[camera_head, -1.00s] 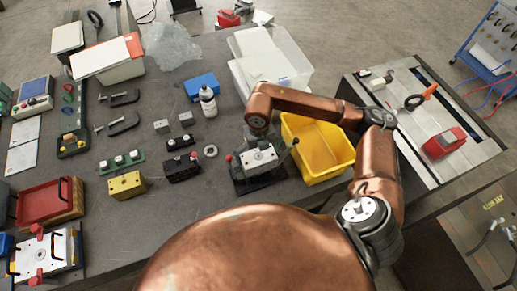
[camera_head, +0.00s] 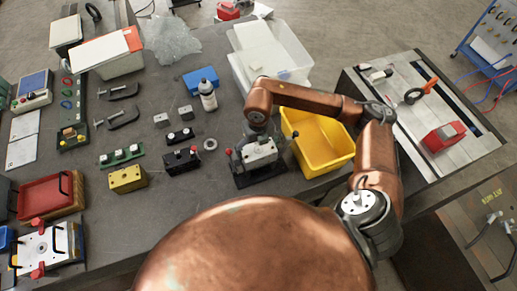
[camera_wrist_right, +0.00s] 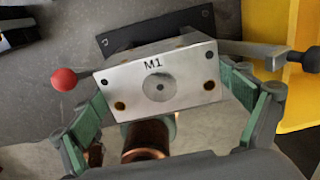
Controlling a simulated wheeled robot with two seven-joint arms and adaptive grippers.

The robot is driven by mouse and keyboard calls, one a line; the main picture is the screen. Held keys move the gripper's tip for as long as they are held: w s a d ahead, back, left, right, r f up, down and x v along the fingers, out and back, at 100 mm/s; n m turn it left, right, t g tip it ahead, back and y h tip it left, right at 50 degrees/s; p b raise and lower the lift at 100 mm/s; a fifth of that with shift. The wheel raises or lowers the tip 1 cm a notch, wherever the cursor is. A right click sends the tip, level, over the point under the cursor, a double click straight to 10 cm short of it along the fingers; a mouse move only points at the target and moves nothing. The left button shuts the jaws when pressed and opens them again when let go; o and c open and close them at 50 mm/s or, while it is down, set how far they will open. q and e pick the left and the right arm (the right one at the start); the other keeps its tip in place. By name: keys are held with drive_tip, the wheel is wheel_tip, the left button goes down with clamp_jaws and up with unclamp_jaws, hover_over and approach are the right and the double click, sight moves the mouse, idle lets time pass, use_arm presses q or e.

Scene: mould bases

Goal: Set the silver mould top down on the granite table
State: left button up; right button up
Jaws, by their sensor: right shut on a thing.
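The silver mould top, marked M1 (camera_wrist_right: 158,82), is a pale metal block with a central hole. It sits between the green-padded fingers of my right gripper (camera_wrist_right: 165,105), which is shut on it. In the head view the mould top (camera_head: 260,152) is at the end of my right arm, over a black base (camera_head: 262,178). The wrist view shows the base's dark plate (camera_wrist_right: 120,42) behind the block. I cannot tell the exact gap between them. The dark grey granite table (camera_head: 165,215) lies around. My left gripper is not in view.
A red-knobbed lever (camera_wrist_right: 64,79) and a black-knobbed lever (camera_wrist_right: 309,60) flank the block. A yellow bin (camera_head: 325,165) stands close on the right. A yellow block (camera_head: 127,179) and a black block (camera_head: 181,161) lie to the left. The table front left of centre is bare.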

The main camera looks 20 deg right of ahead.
sight(258, 149)
drive_tip(key=shift+r, duration=0.1)
drive_tip(key=c, duration=0.5)
drive_tip(key=shift+r, duration=0.2)
drive_tip(key=shift+r+p, duration=0.9)
drive_tip(key=shift+r, duration=0.9)
